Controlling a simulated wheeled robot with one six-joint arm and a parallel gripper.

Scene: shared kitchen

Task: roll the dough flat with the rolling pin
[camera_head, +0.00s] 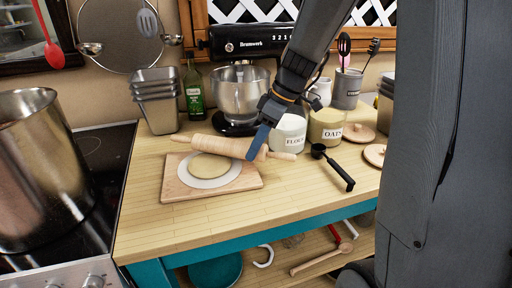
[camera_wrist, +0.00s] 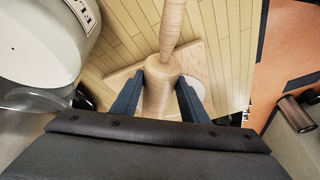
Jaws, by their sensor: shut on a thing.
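The rolling pin (camera_head: 225,146) is pale wood and lies slantwise across the far side of the dough. My gripper (camera_head: 258,143) is shut on the right end of its barrel; the wrist view shows the pin (camera_wrist: 160,95) between the two blue fingers (camera_wrist: 159,92). The dough (camera_head: 210,166) is a flat, tan round on a white disc (camera_head: 228,180), which lies on a wooden board (camera_head: 180,190). The pin hides the dough's far edge. I cannot tell whether the pin touches the dough. In the wrist view the dough is hidden.
The flour jar (camera_head: 289,133) stands close behind the pin's right handle, with the oats jar (camera_head: 326,127) beside it. A black scoop (camera_head: 335,168) lies to the right. The stand mixer (camera_head: 240,92) is behind. The front left counter (camera_head: 145,225) is clear.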

